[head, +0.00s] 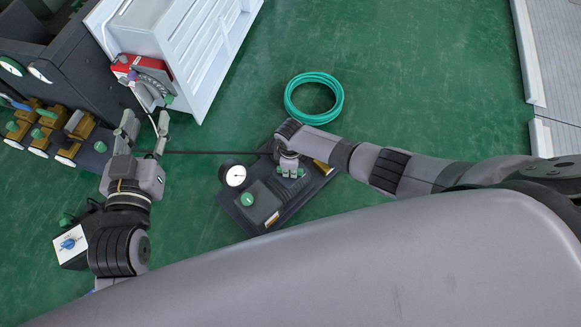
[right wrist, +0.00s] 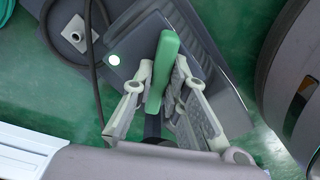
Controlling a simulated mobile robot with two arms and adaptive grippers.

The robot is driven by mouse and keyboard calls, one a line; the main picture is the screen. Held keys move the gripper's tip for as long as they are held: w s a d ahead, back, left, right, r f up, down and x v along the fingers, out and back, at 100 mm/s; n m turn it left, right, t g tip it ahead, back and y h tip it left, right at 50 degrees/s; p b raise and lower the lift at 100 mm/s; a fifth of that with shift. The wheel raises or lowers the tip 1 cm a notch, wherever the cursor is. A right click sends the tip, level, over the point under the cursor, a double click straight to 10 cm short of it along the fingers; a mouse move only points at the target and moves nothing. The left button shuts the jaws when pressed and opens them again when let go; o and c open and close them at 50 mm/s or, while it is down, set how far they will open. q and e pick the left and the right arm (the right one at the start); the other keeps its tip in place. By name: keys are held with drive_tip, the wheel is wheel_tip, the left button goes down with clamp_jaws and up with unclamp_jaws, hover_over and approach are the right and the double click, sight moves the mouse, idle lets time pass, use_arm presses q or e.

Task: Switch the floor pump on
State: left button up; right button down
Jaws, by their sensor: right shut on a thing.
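A dark flat unit (head: 222,203) with a round white gauge (head: 235,176) and a green round part (head: 247,199) lies on the floor at the centre of the head view; it looks like the floor pump. My right gripper (head: 291,174) reaches down over it. In the right wrist view my right gripper (right wrist: 160,100) is shut on a green handle (right wrist: 165,62), with a finger on each side. My left gripper (head: 147,122) is open and empty, left of the unit, near the white cabinet.
A white cabinet (head: 185,45) with a red device (head: 127,68) stands at upper left. Brass-coloured valves (head: 48,130) line the left side. A coiled green hose (head: 314,98) lies behind the unit. The floor right of it is clear.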

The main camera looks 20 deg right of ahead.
drive_tip(key=shift+n, duration=0.3)
drive_tip(key=c, duration=1.6)
unclamp_jaws()
wheel_tip(320, 180, up, 12)
drive_tip(key=shift+a, duration=0.1)
